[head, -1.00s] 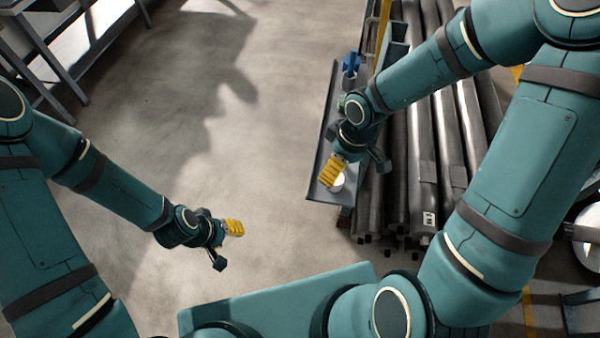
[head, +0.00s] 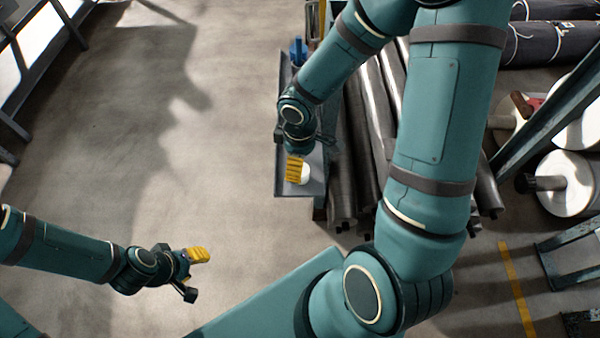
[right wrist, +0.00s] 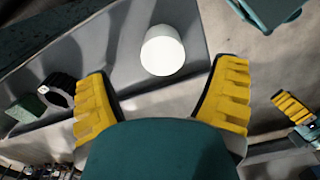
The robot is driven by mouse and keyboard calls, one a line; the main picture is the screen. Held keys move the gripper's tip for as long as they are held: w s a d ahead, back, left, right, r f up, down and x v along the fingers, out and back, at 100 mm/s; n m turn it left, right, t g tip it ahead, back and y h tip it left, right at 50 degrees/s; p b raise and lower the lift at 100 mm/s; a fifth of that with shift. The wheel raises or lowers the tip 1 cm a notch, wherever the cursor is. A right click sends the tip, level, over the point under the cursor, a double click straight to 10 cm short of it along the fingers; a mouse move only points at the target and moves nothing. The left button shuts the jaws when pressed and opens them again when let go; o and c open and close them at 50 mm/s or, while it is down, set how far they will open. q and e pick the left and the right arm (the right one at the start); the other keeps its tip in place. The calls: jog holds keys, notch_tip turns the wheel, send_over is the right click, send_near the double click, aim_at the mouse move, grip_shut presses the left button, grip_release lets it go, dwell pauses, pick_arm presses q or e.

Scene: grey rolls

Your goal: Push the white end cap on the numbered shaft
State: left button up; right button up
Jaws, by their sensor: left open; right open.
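A white round cap (head: 305,174) sits on a narrow grey tray (head: 284,188), close by my right gripper (head: 295,168). In the right wrist view the white cap (right wrist: 162,50) lies just beyond and between the two yellow fingers of the right gripper (right wrist: 163,75), which are spread apart with nothing between them. My left gripper (head: 199,255) is open and empty over bare floor, left of the tray. I see no number on any shaft. Dark shaft ends show on white-flanged rolls at the right, such as one shaft (head: 545,183).
Long dark rolls (head: 345,180) lie just right of the tray, partly behind my right arm. A blue object (head: 298,50) stands at the tray's far end. A dark ring (right wrist: 58,90) lies on the tray. A metal frame (head: 560,250) stands at right.

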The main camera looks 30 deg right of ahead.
jog(key=f, duration=0.1)
jog(key=f+b, duration=0.1)
jog(key=f, duration=0.1)
jog(key=f+b, duration=0.1)
jog(key=f, duration=0.1)
jog(key=shift+a, duration=0.25)
jog(key=shift+c, duration=0.4)
jog(key=c, duration=1)
